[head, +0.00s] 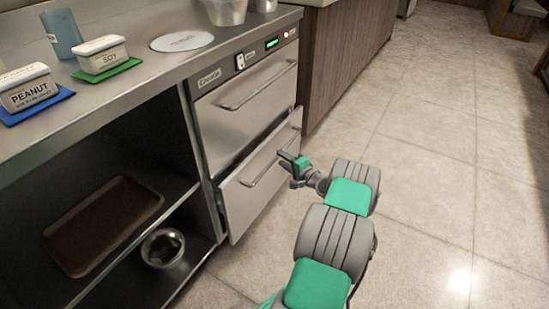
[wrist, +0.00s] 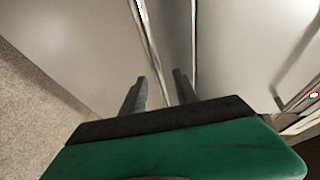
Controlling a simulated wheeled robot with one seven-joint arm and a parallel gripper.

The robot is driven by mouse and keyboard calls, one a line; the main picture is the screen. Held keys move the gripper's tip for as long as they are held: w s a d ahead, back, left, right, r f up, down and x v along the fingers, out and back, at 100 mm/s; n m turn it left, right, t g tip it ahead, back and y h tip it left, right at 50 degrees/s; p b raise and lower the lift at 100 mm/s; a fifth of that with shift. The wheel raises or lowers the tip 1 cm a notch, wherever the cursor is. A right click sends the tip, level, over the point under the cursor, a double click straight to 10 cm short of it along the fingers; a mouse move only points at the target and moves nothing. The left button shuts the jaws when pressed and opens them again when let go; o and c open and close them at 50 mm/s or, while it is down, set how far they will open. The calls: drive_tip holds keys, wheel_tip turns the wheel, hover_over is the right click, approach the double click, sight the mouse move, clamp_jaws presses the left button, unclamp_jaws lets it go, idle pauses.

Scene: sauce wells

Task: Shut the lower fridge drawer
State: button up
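The fridge's lower drawer (head: 238,205) is pulled part way out below the shut upper drawer (head: 225,125). Its front has a long bar handle (head: 262,171). My gripper (head: 289,160) is in front of the lower drawer, close to its upper right part. In the wrist view my gripper's two fingers (wrist: 160,86) are apart, with no object seen held between them. The lower drawer's front (wrist: 75,45) fills the left there, and a bright metal edge runs toward the fingers. Whether the fingers touch the drawer cannot be told.
A steel counter (head: 150,75) above holds a peanut tub (head: 28,88), a soy tub (head: 102,54) and a blue cup (head: 62,33). Open shelves to the left hold a brown tray (head: 103,225) and a metal pot (head: 163,248). The tiled floor (head: 430,160) to the right is clear.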

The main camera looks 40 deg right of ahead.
drive_tip(key=w, duration=0.1)
drive_tip(key=w+d, duration=0.1)
drive_tip(key=w+f+b, duration=0.1)
drive_tip(key=shift+w+d, duration=0.15)
drive_tip(key=shift+w+r, duration=0.1)
drive_tip(key=shift+w, duration=0.1)
drive_tip(key=shift+c, duration=0.5)
clamp_jaws()
idle(0.6)
